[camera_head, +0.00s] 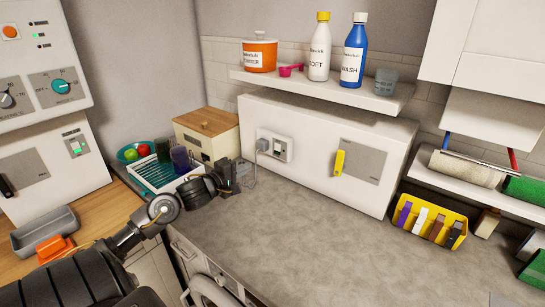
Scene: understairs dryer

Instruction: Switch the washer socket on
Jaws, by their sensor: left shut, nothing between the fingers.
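A white socket plate (275,146) is on the front of the long white box that stands on the back of the worktop. A grey plug (262,145) sits in its left part, with a cable hanging down beside it. A small switch shows on the plate's right part; its position is too small to tell. My left gripper (242,170) is shut and empty, just below and left of the socket, apart from the plate as far as I can see. Its dark wrist hides part of the dish rack. The right gripper is out of view.
A wooden-topped bread box (206,132) and a dish rack (158,174) stand close left of my left gripper. A yellow handle (339,162) projects from the box front. A yellow bin (432,217) stands right. The middle worktop (310,235) is clear.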

